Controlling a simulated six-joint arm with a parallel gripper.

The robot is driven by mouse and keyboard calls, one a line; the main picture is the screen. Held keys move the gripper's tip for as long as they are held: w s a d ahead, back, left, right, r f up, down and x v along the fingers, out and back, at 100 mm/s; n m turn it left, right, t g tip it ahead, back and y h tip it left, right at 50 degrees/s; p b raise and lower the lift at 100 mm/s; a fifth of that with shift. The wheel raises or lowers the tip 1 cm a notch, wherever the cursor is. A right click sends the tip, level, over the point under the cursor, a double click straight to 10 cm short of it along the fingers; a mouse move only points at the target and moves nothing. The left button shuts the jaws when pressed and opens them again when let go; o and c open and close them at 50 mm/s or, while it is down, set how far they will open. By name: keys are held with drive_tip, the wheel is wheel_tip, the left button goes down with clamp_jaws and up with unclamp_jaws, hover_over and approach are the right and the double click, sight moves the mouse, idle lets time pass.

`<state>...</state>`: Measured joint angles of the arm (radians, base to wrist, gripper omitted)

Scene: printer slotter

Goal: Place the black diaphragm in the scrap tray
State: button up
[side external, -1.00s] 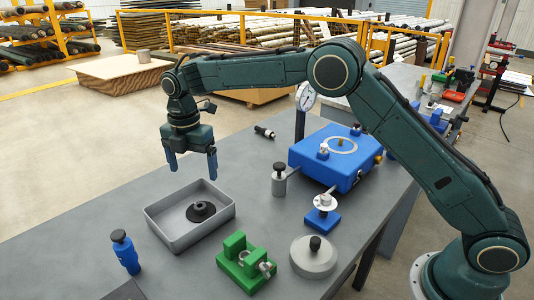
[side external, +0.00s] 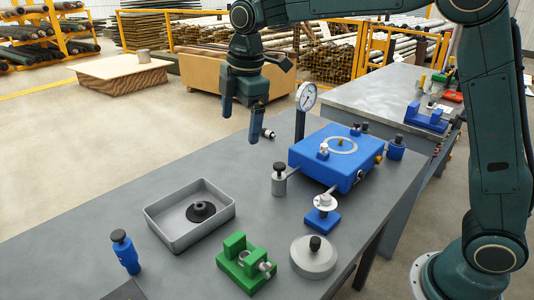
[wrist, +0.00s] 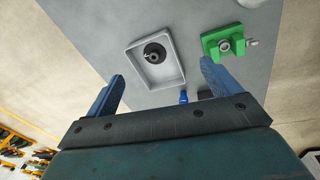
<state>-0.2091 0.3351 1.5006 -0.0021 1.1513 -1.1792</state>
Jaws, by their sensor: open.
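The black diaphragm (side external: 201,211) lies inside the grey scrap tray (side external: 160,233), on its floor, clear of the walls as far as I can see. In the wrist view the diaphragm (wrist: 154,53) also shows inside the tray (wrist: 177,83). My gripper (side external: 241,125) is open and empty, its blue fingers pointing down, high above the table and behind and to the right of the tray. In the wrist view my fingers (wrist: 160,82) are wide apart with nothing between them.
A green fixture (side external: 243,262) stands right of the tray, a blue-handled tool (side external: 125,252) to its front left. A blue block (side external: 335,158), dial gauge (side external: 305,97), black-knobbed weight (side external: 279,180) and grey round disc (side external: 313,258) stand further right. The table's left part is clear.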

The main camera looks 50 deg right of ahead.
drive_tip(key=s+d+r+m+t, duration=0.1)
drive_tip(key=s+d+r+m, duration=0.25)
drive_tip(key=s, duration=0.45)
drive_tip(key=s+d+r+m+t, duration=0.1)
drive_tip(key=s+d+r+m, duration=0.1)
drive_tip(key=s+d+m, duration=0.45)
drive_tip(key=s+f+m+t, duration=0.1)
drive_tip(key=s+f+m, duration=0.1)
drive_tip(key=s, duration=0.5)
drive_tip(key=s+f+m, duration=0.3)
drive_tip(key=s+m, duration=0.1)
drive_tip(key=s, duration=0.4)
drive_tip(key=shift+s+f+t, duration=0.25)
drive_tip(key=shift+f+t, duration=0.05)
drive_tip(key=shift+t, duration=0.1)
drive_tip(key=shift+d, duration=0.1)
